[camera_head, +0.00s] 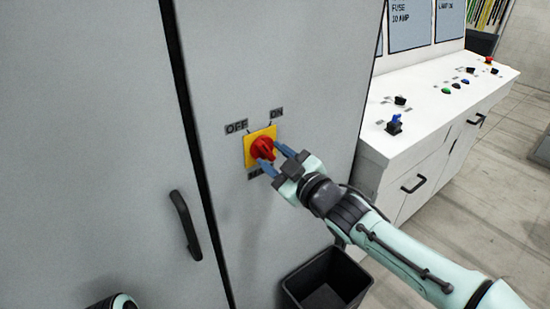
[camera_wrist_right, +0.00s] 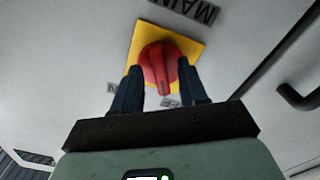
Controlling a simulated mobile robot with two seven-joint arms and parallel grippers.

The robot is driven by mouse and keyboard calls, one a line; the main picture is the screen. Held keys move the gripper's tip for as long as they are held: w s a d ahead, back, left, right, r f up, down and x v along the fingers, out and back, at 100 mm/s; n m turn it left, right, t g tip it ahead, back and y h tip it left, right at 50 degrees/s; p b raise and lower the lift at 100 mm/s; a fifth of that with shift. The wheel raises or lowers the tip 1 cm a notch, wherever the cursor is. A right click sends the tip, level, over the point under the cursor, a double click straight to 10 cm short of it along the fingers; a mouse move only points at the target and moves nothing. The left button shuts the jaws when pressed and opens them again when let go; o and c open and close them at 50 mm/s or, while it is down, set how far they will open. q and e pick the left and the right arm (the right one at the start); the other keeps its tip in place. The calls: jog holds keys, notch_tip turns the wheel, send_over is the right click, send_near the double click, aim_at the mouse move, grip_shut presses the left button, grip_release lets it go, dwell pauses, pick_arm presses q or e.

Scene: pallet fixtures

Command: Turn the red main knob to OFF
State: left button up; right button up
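The red main knob (camera_head: 262,147) sits on a yellow square plate (camera_head: 249,158) on the grey cabinet door. An OFF label (camera_head: 237,127) is at its upper left and an ON label (camera_head: 277,114) at its upper right. My right gripper (camera_head: 270,161) is at the knob, one finger on each side. In the wrist view the fingers of my right gripper (camera_wrist_right: 161,82) straddle the red knob (camera_wrist_right: 160,66), with small gaps showing. The knob's dark mark faces down there, towards a partly hidden label between the fingers. My left gripper is out of view.
A black door handle (camera_head: 186,225) is left of the knob, beyond the door gap. A black bin (camera_head: 327,285) stands below my right arm. A white console (camera_head: 425,110) with buttons and switches is at the right. The door around the knob is clear.

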jog(key=v, duration=1.3)
jog(key=shift+p, duration=0.45)
jog(key=shift+s+d+f, duration=0.1)
jog(key=shift+d, duration=0.05)
